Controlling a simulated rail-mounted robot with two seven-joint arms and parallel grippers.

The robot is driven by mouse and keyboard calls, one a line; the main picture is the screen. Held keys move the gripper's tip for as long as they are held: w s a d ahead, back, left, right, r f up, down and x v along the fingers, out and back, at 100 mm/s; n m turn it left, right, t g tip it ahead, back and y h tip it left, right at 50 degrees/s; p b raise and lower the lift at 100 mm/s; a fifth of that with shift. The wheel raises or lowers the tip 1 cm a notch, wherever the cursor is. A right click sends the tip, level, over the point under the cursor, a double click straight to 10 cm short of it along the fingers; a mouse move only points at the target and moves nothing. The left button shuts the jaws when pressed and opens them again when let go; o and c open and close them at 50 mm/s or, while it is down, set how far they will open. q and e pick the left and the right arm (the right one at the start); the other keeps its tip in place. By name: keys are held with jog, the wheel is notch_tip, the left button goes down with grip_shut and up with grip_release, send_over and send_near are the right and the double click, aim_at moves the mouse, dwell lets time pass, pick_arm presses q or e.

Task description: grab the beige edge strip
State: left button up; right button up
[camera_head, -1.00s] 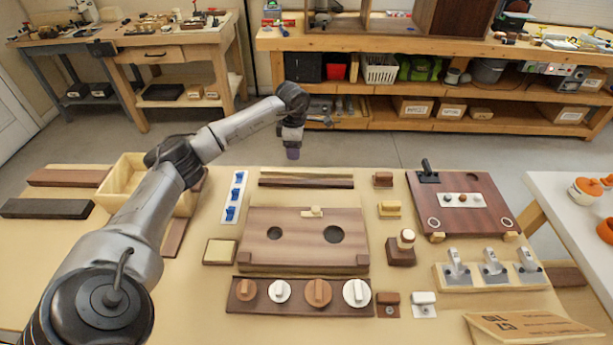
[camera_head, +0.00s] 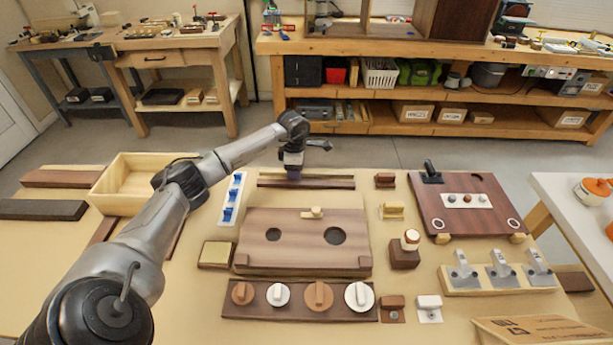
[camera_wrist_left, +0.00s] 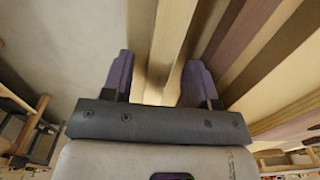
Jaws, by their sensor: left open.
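The beige edge strip (camera_head: 330,176) lies lengthwise near the far edge of the bench, just behind a dark brown strip (camera_head: 325,186). My left gripper (camera_head: 293,176) points down at the left part of the beige strip. In the left wrist view, its two purple fingers (camera_wrist_left: 158,78) are open, one on each side of the beige strip (camera_wrist_left: 172,45), which runs between them. No finger visibly presses on it; whether the fingertips touch the bench I cannot tell. The dark strip (camera_wrist_left: 216,45) lies outside the right finger. My right gripper is not in view.
A brown board with two holes (camera_head: 300,250) lies in front of the strips. A white plate with blue switches (camera_head: 230,198) is to their left, beside an open wooden box (camera_head: 125,200). A small brown block (camera_head: 385,180) stands to the right.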

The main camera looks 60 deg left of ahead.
pick_arm(q)
grip_shut()
dwell(0.5)
jog(key=shift+r, duration=0.1)
